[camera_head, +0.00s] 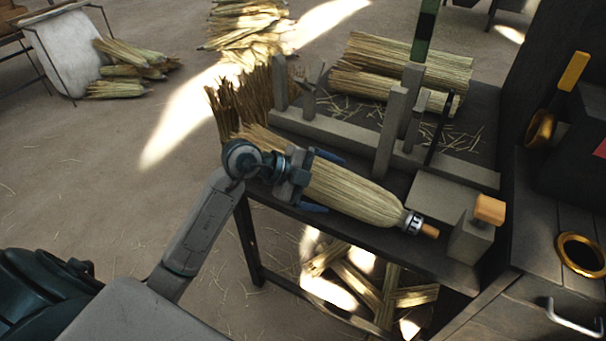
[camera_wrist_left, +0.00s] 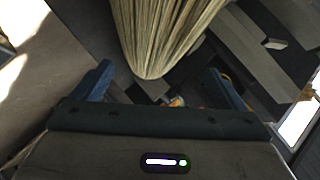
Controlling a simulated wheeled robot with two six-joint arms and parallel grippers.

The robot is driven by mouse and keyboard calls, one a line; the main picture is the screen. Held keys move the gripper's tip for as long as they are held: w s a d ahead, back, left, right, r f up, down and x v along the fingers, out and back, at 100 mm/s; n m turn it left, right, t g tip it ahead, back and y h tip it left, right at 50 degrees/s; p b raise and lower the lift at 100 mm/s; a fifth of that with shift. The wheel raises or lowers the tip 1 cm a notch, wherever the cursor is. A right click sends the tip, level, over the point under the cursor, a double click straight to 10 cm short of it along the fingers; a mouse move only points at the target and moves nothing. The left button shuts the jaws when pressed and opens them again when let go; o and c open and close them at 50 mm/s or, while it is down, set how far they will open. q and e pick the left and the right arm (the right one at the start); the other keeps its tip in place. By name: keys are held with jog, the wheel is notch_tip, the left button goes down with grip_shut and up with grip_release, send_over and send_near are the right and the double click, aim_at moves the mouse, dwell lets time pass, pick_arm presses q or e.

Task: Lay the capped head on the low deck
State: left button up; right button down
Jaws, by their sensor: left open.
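The capped head (camera_head: 352,193) is a bundle of pale straw with a banded collar (camera_head: 413,222) and a short wooden tip at its lower right end. It lies slanted along the front of the dark bench, over its low deck (camera_head: 432,257). My left gripper (camera_head: 322,182) is open, with one blue finger on each side of the straw. In the left wrist view the straw (camera_wrist_left: 165,35) shows between the spread fingers, with gaps at both sides. Whether the head rests fully on the deck is hard to tell. My right gripper is not in view.
A grey rail with upright posts (camera_head: 390,132) stands behind the head. A grey block with an orange knob (camera_head: 490,209) is close to the wooden tip. Straw bundles (camera_head: 405,68) lie at the bench's back; more lie on the floor beneath. Drawers (camera_head: 560,290) stand at right.

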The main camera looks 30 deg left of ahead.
pick_arm(q)
jog(key=v, duration=0.6)
